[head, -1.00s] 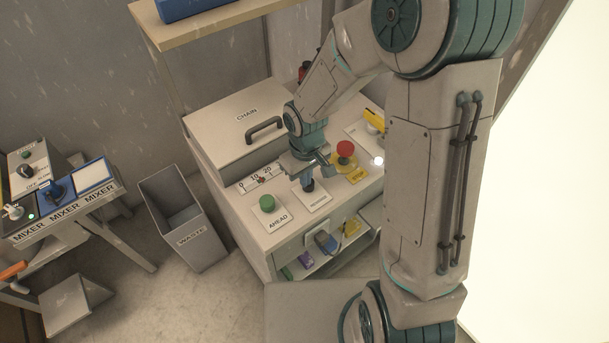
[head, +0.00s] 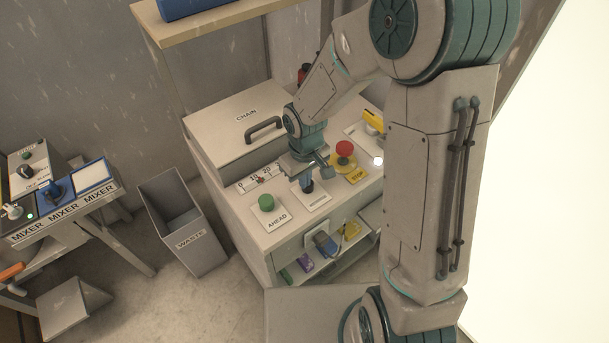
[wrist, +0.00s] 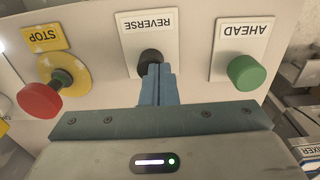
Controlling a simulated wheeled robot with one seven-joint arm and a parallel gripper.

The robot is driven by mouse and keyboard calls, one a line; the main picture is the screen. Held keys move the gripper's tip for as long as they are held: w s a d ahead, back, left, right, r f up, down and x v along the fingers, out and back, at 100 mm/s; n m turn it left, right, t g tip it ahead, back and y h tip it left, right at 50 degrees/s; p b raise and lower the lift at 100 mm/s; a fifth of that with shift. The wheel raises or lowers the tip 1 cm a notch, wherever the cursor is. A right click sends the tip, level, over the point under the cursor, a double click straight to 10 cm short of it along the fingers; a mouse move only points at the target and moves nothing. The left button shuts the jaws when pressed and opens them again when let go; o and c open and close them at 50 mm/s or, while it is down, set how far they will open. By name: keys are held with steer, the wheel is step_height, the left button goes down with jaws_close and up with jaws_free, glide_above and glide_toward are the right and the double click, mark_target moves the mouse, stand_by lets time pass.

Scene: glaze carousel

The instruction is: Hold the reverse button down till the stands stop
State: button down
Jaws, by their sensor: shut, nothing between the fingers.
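The reverse button (wrist: 151,57) is a dark round knob on a white plate marked REVERSE, between the green ahead button (wrist: 247,72) and the red stop button (wrist: 40,99) in the wrist view. My gripper (wrist: 153,72) is shut and empty, with its blue-grey fingertips at the button, overlapping its near side. I cannot tell how far the button is pressed in. In the head view my gripper (head: 308,185) points down at the reverse plate (head: 314,202), and its fingers hide most of the button. The stands are not in view.
The panel cabinet (head: 222,184) has a chain cover with a black handle (head: 264,129) behind the buttons. The red stop button also shows close beside my gripper in the head view (head: 345,149). A grey waste bin (head: 190,240) and a mixer bench (head: 60,221) stand at the left.

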steer(key=shift+s+d+f, duration=0.25)
steer(key=shift+s+f, duration=0.25)
steer(key=shift+f, duration=0.2)
stand_by(1.8)
steer(key=shift+w+r+p, duration=0.15)
steer(key=shift+r+p, duration=0.25)
steer(key=w+r+p, duration=0.2)
steer(key=r, duration=0.1)
steer(key=w+r+p, duration=0.1)
steer(key=r, duration=0.1)
steer(key=shift+a, duration=0.1)
step_height(320, 180, up, 10)
steer(key=s, duration=0.2)
steer(key=shift+s+a+f, duration=0.15)
steer(key=shift+s+f, duration=0.05)
